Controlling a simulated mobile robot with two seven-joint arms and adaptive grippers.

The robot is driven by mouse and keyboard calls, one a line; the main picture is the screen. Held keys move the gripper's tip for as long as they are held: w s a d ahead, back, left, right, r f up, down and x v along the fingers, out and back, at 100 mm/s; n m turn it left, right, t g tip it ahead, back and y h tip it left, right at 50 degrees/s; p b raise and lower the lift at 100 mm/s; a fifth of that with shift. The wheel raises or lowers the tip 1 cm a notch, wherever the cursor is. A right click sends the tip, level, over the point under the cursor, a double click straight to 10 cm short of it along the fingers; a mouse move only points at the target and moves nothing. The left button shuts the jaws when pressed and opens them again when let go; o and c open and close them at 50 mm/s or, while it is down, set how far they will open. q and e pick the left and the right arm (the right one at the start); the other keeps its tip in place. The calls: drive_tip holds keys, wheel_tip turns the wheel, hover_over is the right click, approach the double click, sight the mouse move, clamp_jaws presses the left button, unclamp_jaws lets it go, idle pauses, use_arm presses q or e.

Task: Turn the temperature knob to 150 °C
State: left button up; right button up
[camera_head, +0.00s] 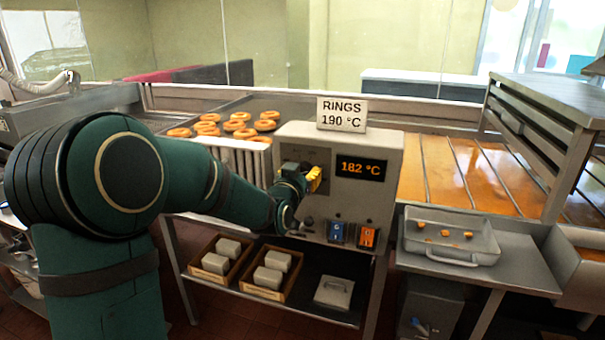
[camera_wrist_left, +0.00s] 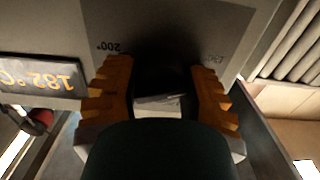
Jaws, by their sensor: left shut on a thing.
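The control box (camera_head: 290,133) stands on the counter. Its display (camera_head: 361,169) reads 182 °C; the same display (camera_wrist_left: 40,79) shows upside down in the left wrist view. My left gripper (camera_head: 313,180) is at the box's front panel, left of the display. In the left wrist view its yellow fingers (camera_wrist_left: 165,92) are on both sides of the dark temperature knob (camera_wrist_left: 160,72), shut on it. Scale marks, one reading 200°, show on the panel beside the fingers. The knob's pointer is hidden. My right gripper is not in view.
A sign (camera_head: 341,114) reading RINGS 190 °C stands on the box. A blue switch (camera_head: 337,233) and an orange switch (camera_head: 368,237) sit below the display. A grey tray (camera_head: 451,255) stands at right, and ring pastries (camera_head: 235,126) lie behind, at left.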

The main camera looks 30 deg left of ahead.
use_arm(q)
drive_tip(key=shift+r+n, duration=0.15)
drive_tip(key=shift+n, duration=0.15)
drive_tip(key=o, duration=1.3)
drive_tip(key=shift+w, duration=0.1)
drive_tip(key=v, duration=1.2)
